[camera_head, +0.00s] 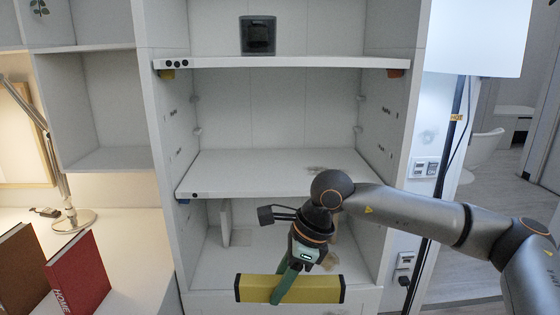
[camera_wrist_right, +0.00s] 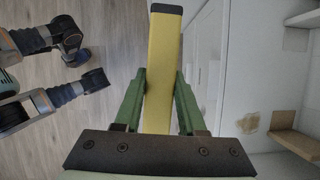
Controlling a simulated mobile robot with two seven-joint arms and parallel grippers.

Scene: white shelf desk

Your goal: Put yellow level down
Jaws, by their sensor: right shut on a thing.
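The yellow level (camera_head: 316,290) is a long yellow bar with black end caps, in front of the lower part of the white shelf in the head view. It lies about level across the picture. My right gripper (camera_head: 287,286) is shut on it, left of its middle, with green fingers pointing down. In the right wrist view the yellow level (camera_wrist_right: 162,68) runs between the two green fingers of my right gripper (camera_wrist_right: 161,88), its black end at the top. My left gripper does not show in the head view.
The white shelf has a middle board (camera_head: 262,172) with clear room and an upper board (camera_head: 300,62) bearing a dark square object (camera_head: 257,36). Left are a desk lamp (camera_head: 70,215) and a red book (camera_head: 78,276). A white chair (camera_head: 483,148) stands at right.

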